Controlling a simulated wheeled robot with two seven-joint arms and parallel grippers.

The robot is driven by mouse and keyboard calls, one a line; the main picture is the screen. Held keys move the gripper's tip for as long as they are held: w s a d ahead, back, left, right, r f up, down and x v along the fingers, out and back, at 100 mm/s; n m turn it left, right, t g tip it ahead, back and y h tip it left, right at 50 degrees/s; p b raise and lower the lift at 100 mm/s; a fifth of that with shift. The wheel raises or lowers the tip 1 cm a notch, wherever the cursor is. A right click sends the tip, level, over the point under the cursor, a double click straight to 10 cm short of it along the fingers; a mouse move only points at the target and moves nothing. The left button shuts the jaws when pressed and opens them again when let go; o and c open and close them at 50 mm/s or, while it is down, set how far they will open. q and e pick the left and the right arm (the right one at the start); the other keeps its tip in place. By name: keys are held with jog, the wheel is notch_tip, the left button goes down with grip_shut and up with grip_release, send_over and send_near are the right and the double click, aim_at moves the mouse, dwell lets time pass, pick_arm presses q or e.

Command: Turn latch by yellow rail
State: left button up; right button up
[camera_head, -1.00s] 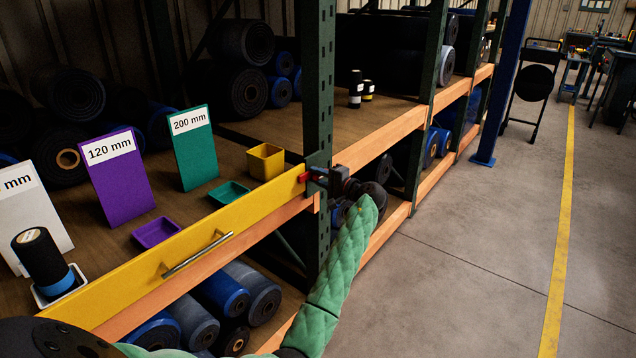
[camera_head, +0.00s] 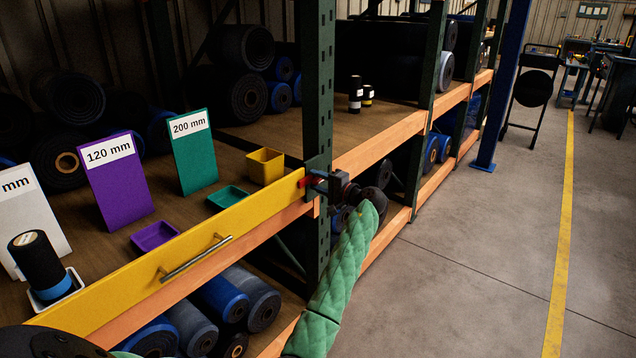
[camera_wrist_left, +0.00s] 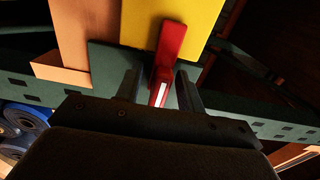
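The yellow rail (camera_head: 120,270) with a metal handle (camera_head: 196,258) runs along the shelf front to the green upright post. The red latch (camera_head: 311,181) is at the rail's right end, by the post, partly hidden by my left gripper (camera_head: 322,183). In the left wrist view the red latch (camera_wrist_left: 167,55) lies against the yellow rail (camera_wrist_left: 200,25) and reaches down between the fingers of my left gripper (camera_wrist_left: 160,92). The fingers are apart, one on each side, with a visible gap on the left. My right gripper is not in view.
Behind the rail stand purple (camera_head: 116,180) and green (camera_head: 191,150) signs, small trays and a yellow bin (camera_head: 265,166). A black roller (camera_head: 37,262) stands in a white tray. Rolls fill the shelf below. Open floor (camera_head: 480,270) lies at the right.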

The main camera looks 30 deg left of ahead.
pick_arm(q)
jog(key=shift+d, duration=0.1)
jog(key=d, duration=0.7)
jog(key=shift+s+d+b, duration=0.3)
jog(key=shift+b, duration=0.05)
